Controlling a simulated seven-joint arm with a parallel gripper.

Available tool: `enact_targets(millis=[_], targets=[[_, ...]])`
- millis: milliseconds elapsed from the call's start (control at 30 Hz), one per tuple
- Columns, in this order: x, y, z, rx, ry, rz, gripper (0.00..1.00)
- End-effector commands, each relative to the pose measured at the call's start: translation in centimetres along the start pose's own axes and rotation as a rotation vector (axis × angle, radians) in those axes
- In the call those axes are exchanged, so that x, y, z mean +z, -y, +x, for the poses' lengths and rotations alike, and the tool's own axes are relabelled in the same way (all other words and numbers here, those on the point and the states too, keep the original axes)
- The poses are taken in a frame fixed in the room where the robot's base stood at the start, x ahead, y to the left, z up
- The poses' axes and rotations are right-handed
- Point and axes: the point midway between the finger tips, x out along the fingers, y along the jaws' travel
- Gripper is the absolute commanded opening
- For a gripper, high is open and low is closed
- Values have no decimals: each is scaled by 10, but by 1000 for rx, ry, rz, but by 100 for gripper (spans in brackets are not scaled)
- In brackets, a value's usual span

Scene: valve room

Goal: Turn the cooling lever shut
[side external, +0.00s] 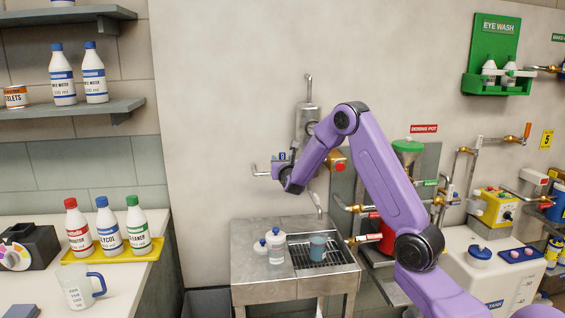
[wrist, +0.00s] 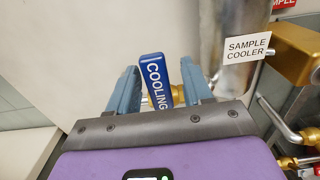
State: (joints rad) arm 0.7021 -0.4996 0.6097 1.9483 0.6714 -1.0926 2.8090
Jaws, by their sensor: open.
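The cooling lever (wrist: 155,80) is a blue handle with white COOLING lettering. In the wrist view it stands nearly upright, leaning slightly, between the two blue-grey fingers of my gripper (wrist: 158,72). A brass valve body (wrist: 160,95) shows behind the lever. In the side view my gripper (side external: 280,167) is at the wall piping left of the sample cooler (side external: 306,118), and the lever cannot be made out clearly there.
A SAMPLE COOLER sign (wrist: 247,47) and a brass block (wrist: 292,52) are close on the right in the wrist view. Below my gripper is a steel sink (side external: 255,292) with bottles and a cup (side external: 318,246). The wall to the left is bare.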

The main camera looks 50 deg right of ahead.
Motion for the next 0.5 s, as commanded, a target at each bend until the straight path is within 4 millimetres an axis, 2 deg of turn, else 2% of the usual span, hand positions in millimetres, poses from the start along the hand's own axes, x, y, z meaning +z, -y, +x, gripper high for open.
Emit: enact_targets(millis=[267, 500], targets=[[0, -1, -6, 2, 0, -2, 50], [1, -2, -39, 6, 0, -2, 50]])
